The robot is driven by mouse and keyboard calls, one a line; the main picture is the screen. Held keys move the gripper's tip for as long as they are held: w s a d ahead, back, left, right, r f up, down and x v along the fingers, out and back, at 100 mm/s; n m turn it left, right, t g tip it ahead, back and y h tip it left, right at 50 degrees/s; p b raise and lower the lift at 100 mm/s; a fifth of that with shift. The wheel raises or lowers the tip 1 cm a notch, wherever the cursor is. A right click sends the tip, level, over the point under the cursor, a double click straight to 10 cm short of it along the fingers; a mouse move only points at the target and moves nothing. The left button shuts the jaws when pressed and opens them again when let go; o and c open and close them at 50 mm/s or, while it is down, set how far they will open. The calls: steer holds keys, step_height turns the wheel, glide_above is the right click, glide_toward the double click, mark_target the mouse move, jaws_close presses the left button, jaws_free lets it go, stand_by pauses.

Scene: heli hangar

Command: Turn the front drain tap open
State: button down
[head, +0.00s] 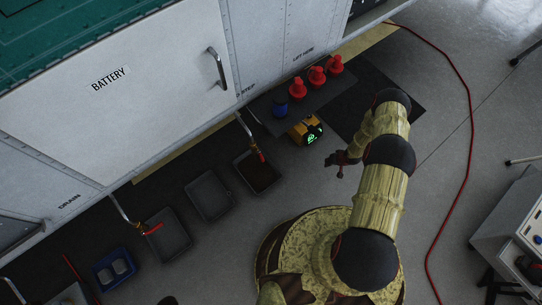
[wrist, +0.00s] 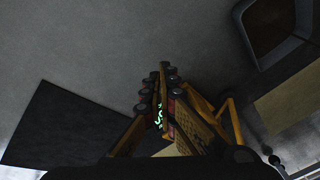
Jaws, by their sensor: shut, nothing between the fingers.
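I cannot tell which is the front one. My gripper (head: 331,160) is shut and empty, right of the right tap and apart from it. In the wrist view neither tap can be made out; yellow and dark parts fill the middle.
Dark trays (head: 246,181) (head: 179,242) stand below the taps, with another tray (head: 199,207) between. A red hose (head: 469,130) crosses the floor on the right.

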mark_target(261, 157)
steer(key=a+f+m+t+y, duration=0.1)
steer(key=a+f+t+y, duration=0.4)
steer(key=a, duration=0.8)
steer(key=w+a+r+m+t+y, duration=0.1)
steer(key=a+r+y, duration=0.25)
steer(key=r, duration=0.25)
steer(key=a+r+m+y, duration=0.1)
steer(key=a+r+y, duration=0.2)
steer(key=r+y, duration=0.3)
steer(key=w+a+h+b, duration=0.1)
steer(key=w+a+b, duration=0.1)
steer(key=a, duration=0.9)
steer(key=shift+w+f+b, duration=0.2)
steer(key=shift+w+b, duration=0.1)
steer(key=shift+b, duration=0.2)
